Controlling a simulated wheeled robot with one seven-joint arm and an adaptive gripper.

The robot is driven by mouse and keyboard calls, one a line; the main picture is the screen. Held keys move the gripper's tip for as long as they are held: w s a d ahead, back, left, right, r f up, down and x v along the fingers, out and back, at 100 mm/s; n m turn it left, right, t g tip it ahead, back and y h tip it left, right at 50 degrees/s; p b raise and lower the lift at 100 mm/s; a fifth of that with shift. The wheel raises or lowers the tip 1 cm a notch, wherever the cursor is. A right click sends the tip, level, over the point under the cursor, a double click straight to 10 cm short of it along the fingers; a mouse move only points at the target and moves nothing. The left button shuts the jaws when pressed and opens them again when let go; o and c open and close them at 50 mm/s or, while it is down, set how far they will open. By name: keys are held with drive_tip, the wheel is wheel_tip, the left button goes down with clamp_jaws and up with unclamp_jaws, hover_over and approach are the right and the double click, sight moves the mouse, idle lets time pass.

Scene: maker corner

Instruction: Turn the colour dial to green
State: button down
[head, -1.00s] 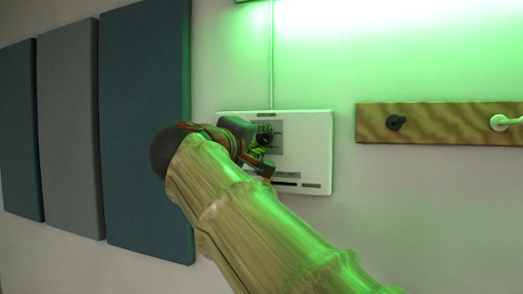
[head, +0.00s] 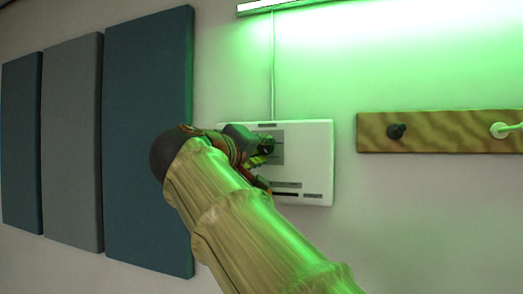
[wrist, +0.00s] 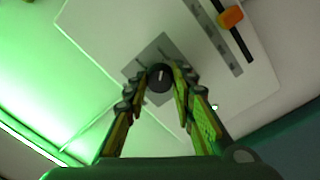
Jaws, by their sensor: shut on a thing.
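The colour dial (wrist: 160,76) is a small dark round knob with a pale pointer mark, on a grey square of a white wall panel (head: 318,160). The panel also shows in the wrist view (wrist: 111,22). My gripper (wrist: 159,82) has its two fingers on either side of the dial and is shut on it. In the head view my gripper (head: 264,150) covers much of the dial and the panel's left part. The light bar (head: 290,5) above the panel glows green and tints the wall green.
An orange slider knob (wrist: 231,18) sits in a dark slot on the same panel, near the dial. A wooden rail (head: 450,131) with pegs is on the wall to the right. Blue and grey wall panels (head: 150,140) hang to the left.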

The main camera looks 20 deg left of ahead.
drive_tip(key=c, duration=1.5)
unclamp_jaws()
drive_tip(key=shift+f, duration=0.1)
drive_tip(key=s, duration=0.4)
drive_tip(key=s+a, duration=0.1)
drive_tip(key=s, duration=0.7)
drive_tip(key=shift+a+f, duration=0.2)
drive_tip(key=shift+a, duration=0.05)
